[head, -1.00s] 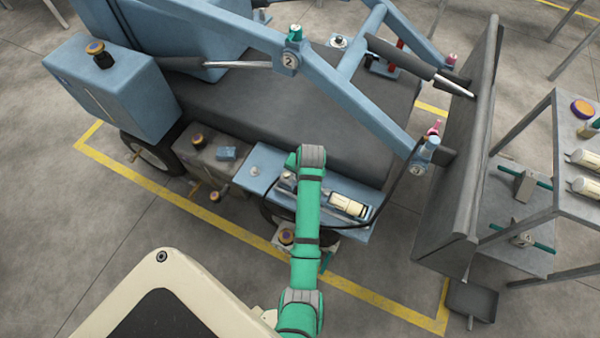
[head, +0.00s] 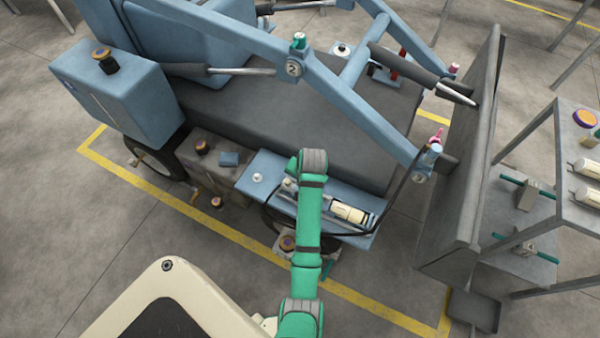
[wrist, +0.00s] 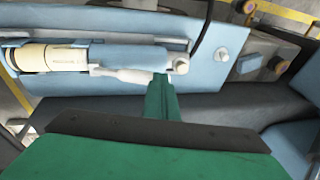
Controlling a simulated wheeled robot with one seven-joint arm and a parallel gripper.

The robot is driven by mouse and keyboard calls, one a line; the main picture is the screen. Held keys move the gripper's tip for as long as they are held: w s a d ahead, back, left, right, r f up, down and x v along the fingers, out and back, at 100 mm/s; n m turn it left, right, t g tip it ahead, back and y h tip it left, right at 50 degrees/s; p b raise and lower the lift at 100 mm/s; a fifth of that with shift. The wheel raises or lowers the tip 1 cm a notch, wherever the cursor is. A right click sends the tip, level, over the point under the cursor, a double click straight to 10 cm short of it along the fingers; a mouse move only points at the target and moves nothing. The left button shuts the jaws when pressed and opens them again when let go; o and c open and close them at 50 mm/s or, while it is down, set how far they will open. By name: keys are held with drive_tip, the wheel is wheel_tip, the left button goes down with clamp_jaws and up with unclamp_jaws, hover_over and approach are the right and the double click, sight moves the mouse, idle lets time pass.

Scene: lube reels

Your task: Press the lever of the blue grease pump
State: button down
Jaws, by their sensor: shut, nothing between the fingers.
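The blue grease pump lies on the light-blue side platform of the machine. Its cream cartridge (head: 350,213) shows in the head view, right of my green arm. In the wrist view the cartridge (wrist: 42,58) is at the left, followed by the blue pump body (wrist: 128,54). A pale lever (wrist: 125,74) runs along the body's near side. My gripper (wrist: 160,78) is shut and empty, its green fingertips overlapping the lever's right part in the picture. I cannot tell whether they touch it. In the head view my arm hides the gripper and much of the pump.
A black hose (head: 395,195) arches beside the cartridge. A blue loader arm (head: 350,100) slants above the platform, and a tall grey plate (head: 465,150) stands to the right. A metal table (head: 578,140) with cartridges is at the far right. Open floor lies at left.

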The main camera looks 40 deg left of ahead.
drive_tip(key=a+v, duration=0.1)
drive_tip(key=v, duration=1)
drive_tip(key=shift+a+r, duration=0.2)
drive_tip(key=shift+a, duration=0.2)
drive_tip(key=shift+w, duration=0.1)
idle(0.7)
drive_tip(key=w+d+r+y, duration=0.1)
drive_tip(key=d+y, duration=0.1)
drive_tip(key=d, duration=0.3)
drive_tip(key=w+d+r+g+y, duration=0.1)
drive_tip(key=d+y, duration=0.1)
drive_tip(key=d, duration=0.4)
drive_tip(key=shift+r, duration=0.35)
drive_tip(key=shift+f, duration=0.15)
drive_tip(key=x, duration=1.4)
